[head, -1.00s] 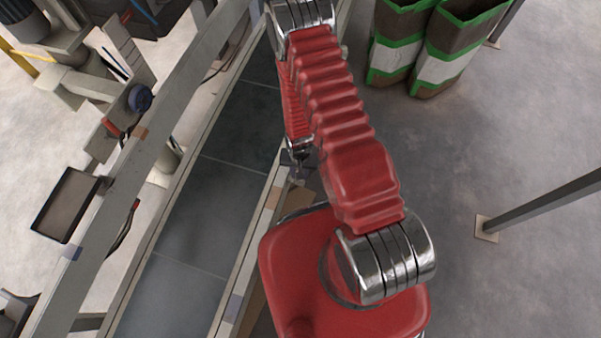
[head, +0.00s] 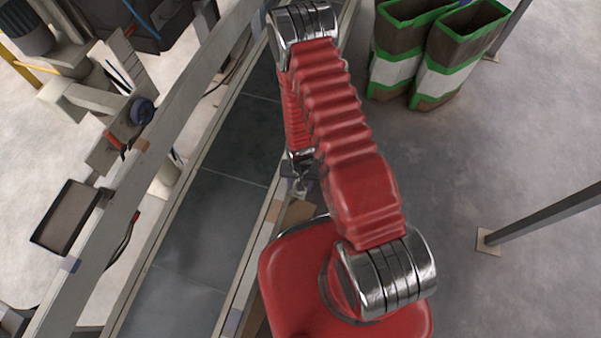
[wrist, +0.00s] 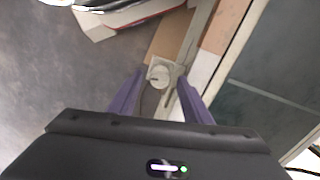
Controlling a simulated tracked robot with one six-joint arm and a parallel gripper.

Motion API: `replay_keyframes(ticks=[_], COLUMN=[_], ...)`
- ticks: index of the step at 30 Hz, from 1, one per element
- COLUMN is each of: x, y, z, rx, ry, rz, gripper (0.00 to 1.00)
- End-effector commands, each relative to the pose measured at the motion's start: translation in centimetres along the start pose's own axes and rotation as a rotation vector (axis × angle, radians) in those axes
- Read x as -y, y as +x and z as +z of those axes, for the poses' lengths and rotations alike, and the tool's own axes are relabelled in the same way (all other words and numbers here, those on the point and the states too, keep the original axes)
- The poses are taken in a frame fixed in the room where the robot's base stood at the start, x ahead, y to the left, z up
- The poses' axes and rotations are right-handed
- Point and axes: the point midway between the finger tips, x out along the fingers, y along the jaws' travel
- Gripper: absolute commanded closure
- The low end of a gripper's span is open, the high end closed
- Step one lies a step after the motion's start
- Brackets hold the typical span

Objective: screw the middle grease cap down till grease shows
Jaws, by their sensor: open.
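A round, pale metal cap (wrist: 160,74) sits on a small light plate beside the conveyor frame in the wrist view. Only this one cap shows clearly, so I cannot tell whether it is the middle one. My gripper (wrist: 158,88) is open, with its two purple fingers spread on either side of the cap's near side. I cannot tell whether the fingers touch it or hang above it. No grease can be made out. In the head view my gripper (head: 300,184) is small and low beside the belt's right rail, partly behind my arm, and the cap cannot be made out.
The dark conveyor belt (head: 205,215) runs left of my arm, with a long beam and a small dark tray (head: 66,217) beyond it. Brown and white bags with green edges (head: 455,60) stand at the upper right. A grey post (head: 545,215) stands right; floor between is clear.

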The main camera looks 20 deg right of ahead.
Motion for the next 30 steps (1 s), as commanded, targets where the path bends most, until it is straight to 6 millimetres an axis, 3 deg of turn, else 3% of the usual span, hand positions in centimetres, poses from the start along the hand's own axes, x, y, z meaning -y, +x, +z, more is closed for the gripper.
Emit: replay_keyframes(ticks=[30], x=[0.0], y=[-11.2], z=[0.0], rx=[-0.001], ry=[0.000], rz=[-0.001], gripper=[0.55])
